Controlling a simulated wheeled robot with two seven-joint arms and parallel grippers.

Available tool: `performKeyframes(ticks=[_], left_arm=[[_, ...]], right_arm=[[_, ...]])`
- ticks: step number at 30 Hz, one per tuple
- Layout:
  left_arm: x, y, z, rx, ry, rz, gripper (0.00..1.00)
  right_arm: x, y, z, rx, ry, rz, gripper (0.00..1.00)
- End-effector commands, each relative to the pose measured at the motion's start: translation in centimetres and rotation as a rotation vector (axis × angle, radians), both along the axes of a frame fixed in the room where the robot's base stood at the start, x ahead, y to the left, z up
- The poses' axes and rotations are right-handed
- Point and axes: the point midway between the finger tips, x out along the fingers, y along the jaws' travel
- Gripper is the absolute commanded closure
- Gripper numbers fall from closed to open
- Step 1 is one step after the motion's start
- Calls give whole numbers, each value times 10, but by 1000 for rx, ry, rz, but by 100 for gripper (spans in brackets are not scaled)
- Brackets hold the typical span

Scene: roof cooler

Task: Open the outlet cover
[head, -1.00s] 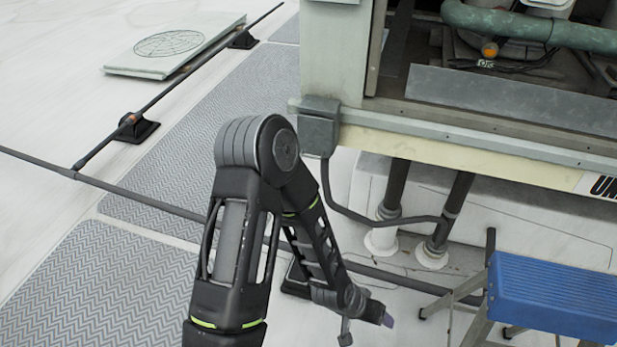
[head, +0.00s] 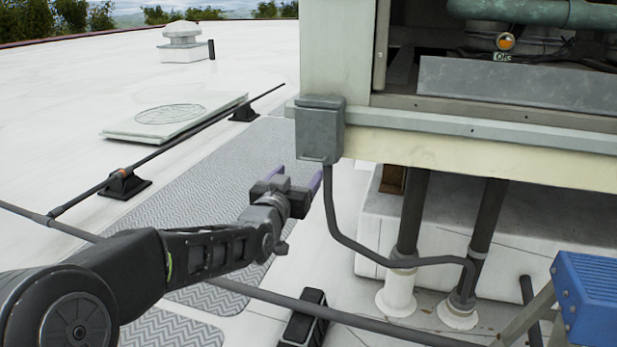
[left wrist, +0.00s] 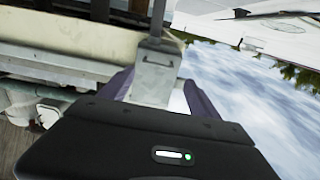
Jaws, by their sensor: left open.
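The outlet cover (head: 320,128) is a grey metal box lid on the corner of the cooler housing, closed, with a cable running down from its underside. It also shows in the left wrist view (left wrist: 154,74), between and beyond the fingers. My left gripper (head: 296,181) is open and empty, with purple fingertips. It is just below and to the left of the cover in the head view. I see a gap to the cover in the left wrist view, but whether a fingertip touches it I cannot tell. My right gripper is not in view.
The cooler housing (head: 480,165) extends to the right above two dark pipes (head: 408,220). A blue step ladder (head: 592,295) stands at lower right. A conduit (head: 340,312) crosses the roof below my arm. Open roof lies to the left.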

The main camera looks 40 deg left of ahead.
Motion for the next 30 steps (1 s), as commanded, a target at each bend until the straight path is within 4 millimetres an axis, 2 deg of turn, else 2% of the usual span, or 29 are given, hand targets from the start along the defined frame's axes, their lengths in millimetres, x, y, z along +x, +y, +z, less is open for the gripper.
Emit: performKeyframes(ticks=[11,24,30], left_arm=[[8,2,-1,-2,3,-2,29],[66,22,-3,-4,4,-2,29],[75,25,-1,-2,3,-2,29]], right_arm=[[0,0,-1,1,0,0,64],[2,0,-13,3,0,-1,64],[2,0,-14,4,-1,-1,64]])
